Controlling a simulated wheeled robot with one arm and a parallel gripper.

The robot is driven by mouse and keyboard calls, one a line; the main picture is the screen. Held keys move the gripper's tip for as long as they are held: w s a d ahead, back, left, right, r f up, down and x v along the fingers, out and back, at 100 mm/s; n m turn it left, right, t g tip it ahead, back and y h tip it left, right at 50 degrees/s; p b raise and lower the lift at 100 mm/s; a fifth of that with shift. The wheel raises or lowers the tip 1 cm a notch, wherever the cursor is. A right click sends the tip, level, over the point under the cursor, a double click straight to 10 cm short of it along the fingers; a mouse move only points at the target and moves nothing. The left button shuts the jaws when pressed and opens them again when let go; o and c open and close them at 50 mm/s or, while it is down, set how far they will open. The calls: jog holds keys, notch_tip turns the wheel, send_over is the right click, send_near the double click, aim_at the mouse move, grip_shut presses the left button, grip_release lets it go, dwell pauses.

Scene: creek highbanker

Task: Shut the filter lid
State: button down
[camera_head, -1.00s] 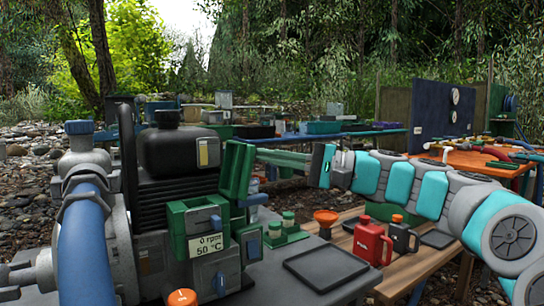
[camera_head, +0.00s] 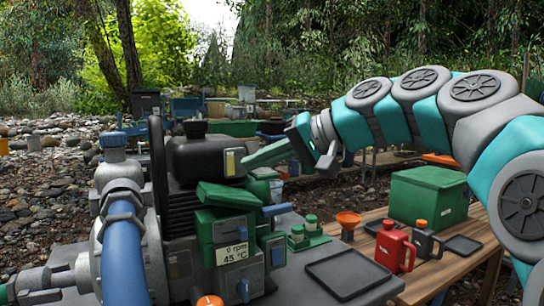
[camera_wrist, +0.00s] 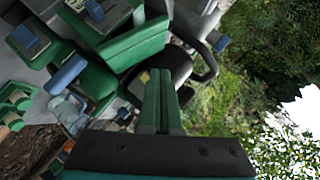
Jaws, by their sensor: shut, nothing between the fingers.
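The filter lid (camera_head: 228,195) is a green panel above the green filter box (camera_head: 204,232) on the engine unit. It lies far over, close to flat but slightly tilted; I cannot tell whether it touches the box rim all round. In the wrist view the lid (camera_wrist: 140,45) is just left of the fingertips. My gripper (camera_head: 250,161) has long green fingers, shut and empty, just above and right of the lid in the head view. The fingers also show in the wrist view (camera_wrist: 160,74). Whether they touch the lid is unclear. A blue latch (camera_head: 275,210) sits at the box's right.
A black tank (camera_head: 205,157) stands behind the lid. A blue hose (camera_head: 124,245) is at the left.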

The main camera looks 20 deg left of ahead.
aim_at(212, 198)
jog(key=s+a+n+t+h, duration=0.1)
jog(key=s+a+f+n+t+h+b, duration=0.1)
jog(key=s, duration=0.1)
jog(key=s+a+f+t+h, duration=0.1)
jog(key=h, duration=0.1)
jog(key=shift+s+a+f+n, duration=0.2)
jog(key=shift+a+f+n, duration=0.05)
jog(key=shift+a+n, duration=0.15)
jog(key=shift+s+a+f+n+t+h+b, duration=0.25)
jog(key=shift+s+f+t+h+b, duration=0.05)
jog(key=shift+f+t+h+b, duration=0.1)
jog(key=shift+s+a+f+n+t+h+b, duration=0.2)
jog(key=shift+s+f+n+t+h+b, duration=0.1)
jog(key=shift+f+t, duration=0.1)
jog(key=shift+s+a+f+n+t+h+b, duration=0.2)
jog(key=shift+f+n+t+h+b, duration=0.1)
jog(key=shift+f, duration=0.15)
jog(key=shift+s+a+f+n+t+h+b, duration=0.2)
jog(key=shift+f+t+h+b, duration=0.1)
jog(key=shift+f, duration=0.1)
jog(key=shift+r, duration=0.1)
